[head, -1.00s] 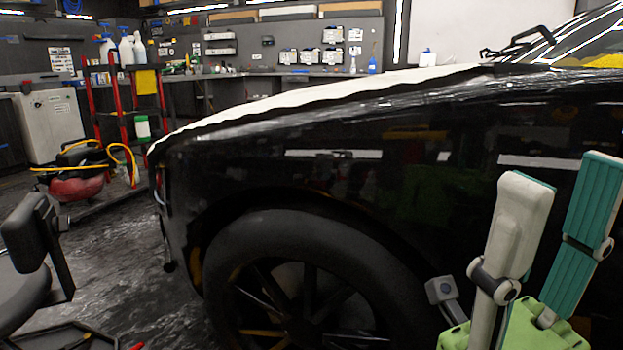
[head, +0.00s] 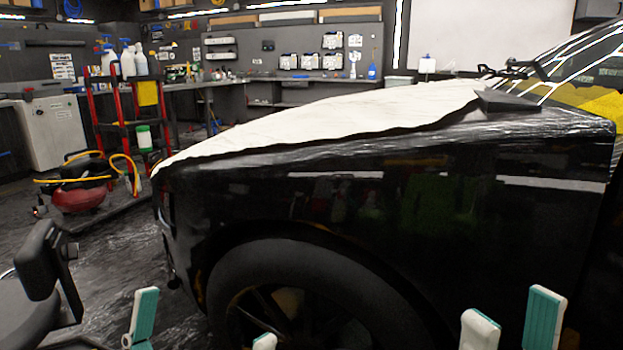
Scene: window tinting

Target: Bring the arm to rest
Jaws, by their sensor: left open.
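My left gripper (head: 205,314) is at the bottom of the head view, left of centre. Its teal-padded finger and white finger stand wide apart, with nothing between them. My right gripper (head: 510,308) is at the bottom right. Its white finger and teal-padded finger point up with a gap between them and nothing held. Only the fingers' upper parts show; the gripper bodies and arms are below the picture. Both appear in front of a black car (head: 400,195).
A white sheet (head: 330,115) lies over the car's hood. A front wheel (head: 300,285) faces me. A black stool or chair (head: 38,260) is at the left. A red compressor (head: 78,190) and a red ladder (head: 125,125) stand behind it. Floor is open between them and the car.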

